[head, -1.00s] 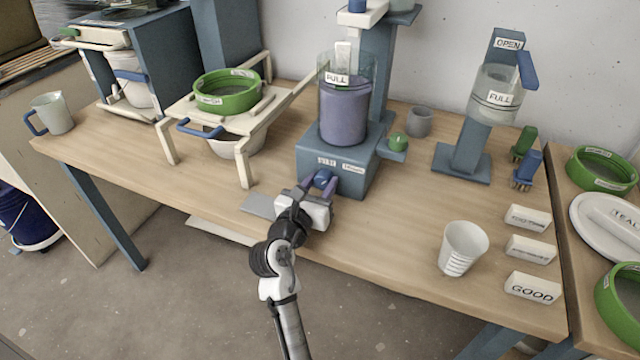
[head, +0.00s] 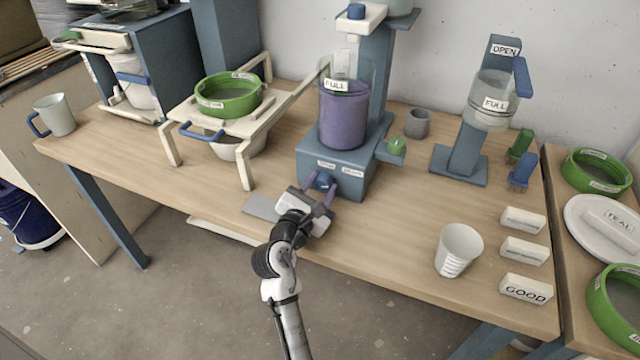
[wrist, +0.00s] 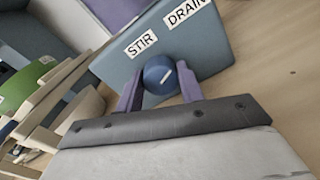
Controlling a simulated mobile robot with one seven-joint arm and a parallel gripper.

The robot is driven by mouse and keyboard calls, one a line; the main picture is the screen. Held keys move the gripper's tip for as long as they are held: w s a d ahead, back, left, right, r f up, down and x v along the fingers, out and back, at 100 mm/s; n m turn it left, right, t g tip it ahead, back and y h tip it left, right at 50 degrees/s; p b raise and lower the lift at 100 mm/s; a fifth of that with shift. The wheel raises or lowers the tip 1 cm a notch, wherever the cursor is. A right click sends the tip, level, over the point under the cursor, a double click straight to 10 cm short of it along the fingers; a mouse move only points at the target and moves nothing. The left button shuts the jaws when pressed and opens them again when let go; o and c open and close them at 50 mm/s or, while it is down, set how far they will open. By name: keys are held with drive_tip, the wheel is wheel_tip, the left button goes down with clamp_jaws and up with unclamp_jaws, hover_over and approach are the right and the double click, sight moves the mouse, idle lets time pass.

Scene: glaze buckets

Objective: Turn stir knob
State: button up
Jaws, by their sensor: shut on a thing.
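The blue stir knob (head: 322,181) is on the front of the blue-grey mixer base (head: 345,165), below the clear vessel of purple glaze (head: 344,118) labelled FULL. My gripper (head: 319,188) is at the knob with its two purple fingers on either side, shut on it. In the wrist view the knob (wrist: 160,76) sits between the fingers, and its short white mark slants up to the right. The labels STIR (wrist: 141,44) and DRAIN (wrist: 186,10) are above it, tilted in this view. The gripper body is rolled relative to the base front.
A green knob (head: 397,146) is on the base's right side. A white cup (head: 459,250) and label blocks, one reading GOOD (head: 526,289), stand to the right. A sieve stand with a green ring (head: 228,96) is to the left. The table's front edge is close below my wrist.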

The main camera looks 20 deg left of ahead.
drive_tip(key=shift+m, duration=1)
drive_tip(key=o, duration=1)
drive_tip(key=s, duration=0.4)
drive_tip(key=s+b, duration=0.1)
drive_tip(key=s, duration=0.4)
drive_tip(key=s+b, duration=0.1)
drive_tip(key=s, duration=0.4)
drive_tip(key=shift+a+r, duration=0.1)
drive_tip(key=shift+a, duration=0.25)
drive_tip(key=shift+w, duration=0.1)
